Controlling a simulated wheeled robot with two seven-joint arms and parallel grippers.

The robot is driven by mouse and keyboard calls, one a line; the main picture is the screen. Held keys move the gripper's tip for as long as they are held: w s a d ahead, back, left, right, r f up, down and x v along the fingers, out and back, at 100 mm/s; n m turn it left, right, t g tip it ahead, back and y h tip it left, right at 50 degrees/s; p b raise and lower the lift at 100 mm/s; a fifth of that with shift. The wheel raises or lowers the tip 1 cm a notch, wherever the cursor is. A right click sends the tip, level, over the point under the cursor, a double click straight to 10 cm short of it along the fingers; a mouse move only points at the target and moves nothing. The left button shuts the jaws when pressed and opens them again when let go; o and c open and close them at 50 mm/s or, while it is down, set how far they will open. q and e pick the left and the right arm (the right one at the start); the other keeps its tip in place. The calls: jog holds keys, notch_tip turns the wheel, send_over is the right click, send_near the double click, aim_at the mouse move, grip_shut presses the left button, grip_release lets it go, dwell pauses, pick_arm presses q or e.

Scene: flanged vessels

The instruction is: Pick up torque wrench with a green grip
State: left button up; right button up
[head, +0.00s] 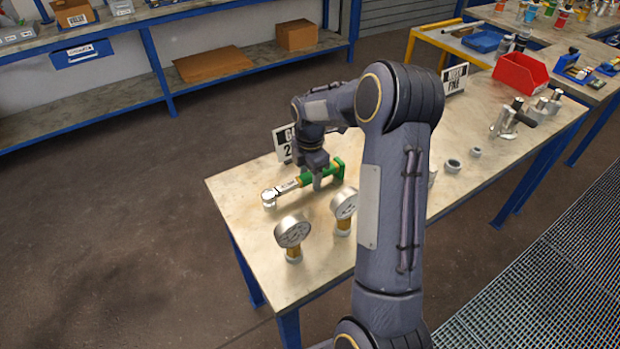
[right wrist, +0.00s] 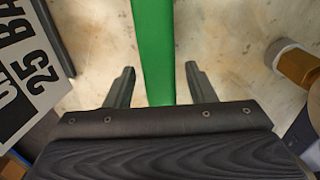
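The torque wrench with a green grip (head: 310,180) lies near the far left end of the table, its silvery head (head: 269,197) to the left. My right gripper (head: 324,182) is down over the green grip, and part of the grip is hidden behind it. In the right wrist view the green grip (right wrist: 153,50) runs between the two fingers of my right gripper (right wrist: 155,85). The fingers are open, with a gap on each side of the grip. My left gripper is not in view.
Two pressure gauges (head: 292,232) (head: 344,204) stand on the table (head: 235,190) close to the wrench. A label sign (head: 283,143) stands behind it. A red bin (head: 520,73) and metal fittings (head: 505,122) are farther right.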

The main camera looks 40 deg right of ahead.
jog(key=c, duration=1)
jog(key=shift+r, duration=0.1)
